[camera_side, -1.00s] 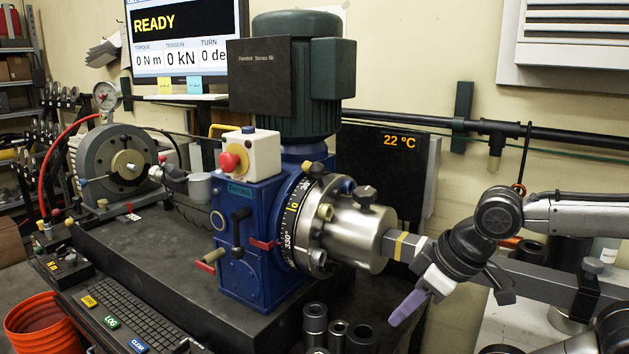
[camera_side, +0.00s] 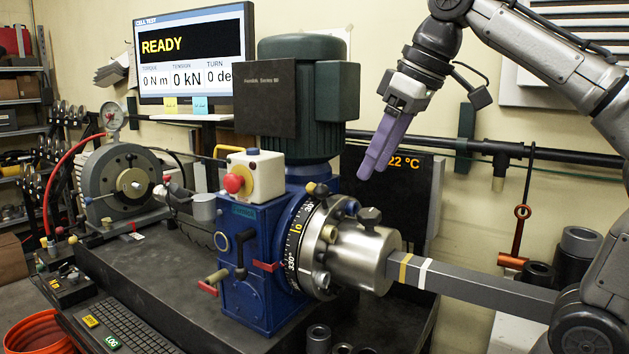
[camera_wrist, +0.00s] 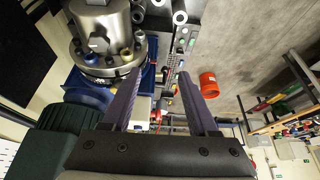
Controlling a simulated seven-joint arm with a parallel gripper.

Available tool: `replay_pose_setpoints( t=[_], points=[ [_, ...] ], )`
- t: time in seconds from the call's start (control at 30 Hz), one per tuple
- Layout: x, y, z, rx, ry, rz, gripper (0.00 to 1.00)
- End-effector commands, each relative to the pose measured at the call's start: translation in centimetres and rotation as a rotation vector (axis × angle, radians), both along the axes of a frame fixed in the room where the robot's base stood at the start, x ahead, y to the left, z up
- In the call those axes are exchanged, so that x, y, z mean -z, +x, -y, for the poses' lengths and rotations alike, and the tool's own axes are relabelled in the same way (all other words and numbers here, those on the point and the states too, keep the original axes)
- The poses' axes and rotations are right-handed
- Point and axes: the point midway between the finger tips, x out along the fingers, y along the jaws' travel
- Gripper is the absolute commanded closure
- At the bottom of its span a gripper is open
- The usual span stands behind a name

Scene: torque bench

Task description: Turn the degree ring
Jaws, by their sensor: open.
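The degree ring (camera_side: 293,240) is a black band with white and yellow marks. It sits around the front of the blue gear housing (camera_side: 247,262), behind a steel flange with several knobs and bolts. A red pointer (camera_side: 265,266) lies against its near edge. My gripper (camera_side: 371,172) has purple fingers and is in the air, above and right of the ring, apart from it. In the wrist view my gripper (camera_wrist: 160,74) is open with nothing held between the fingers. The steel flange (camera_wrist: 105,62) lies by the left finger there; the ring's marks cannot be made out.
A green motor (camera_side: 308,100) stands on the housing. A steel hub (camera_side: 360,258) and a long grey bar (camera_side: 480,286) reach right from the flange. A red stop button (camera_side: 234,183) is at the left. The monitor (camera_side: 192,55) reads READY. Dark sockets (camera_side: 318,338) stand in front.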

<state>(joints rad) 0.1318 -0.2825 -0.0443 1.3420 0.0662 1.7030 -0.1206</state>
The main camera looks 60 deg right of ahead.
Motion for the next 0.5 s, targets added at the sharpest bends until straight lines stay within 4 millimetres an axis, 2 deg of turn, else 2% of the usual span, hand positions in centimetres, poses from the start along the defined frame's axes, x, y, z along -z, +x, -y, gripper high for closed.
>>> replay_pose_setpoints(
  t=[0.1,0.23,0.4,0.5],
  points=[
    [-2.8,2.2,1.1,0.017,0.0,0.001,0.4],
    [-4.9,4.5,2.6,0.037,-0.003,0.001,0.4],
    [-6.3,7.9,5.2,0.077,-0.005,0.003,0.4],
    [-6.2,10.2,7.2,0.108,-0.007,0.008,0.4]
  ],
)
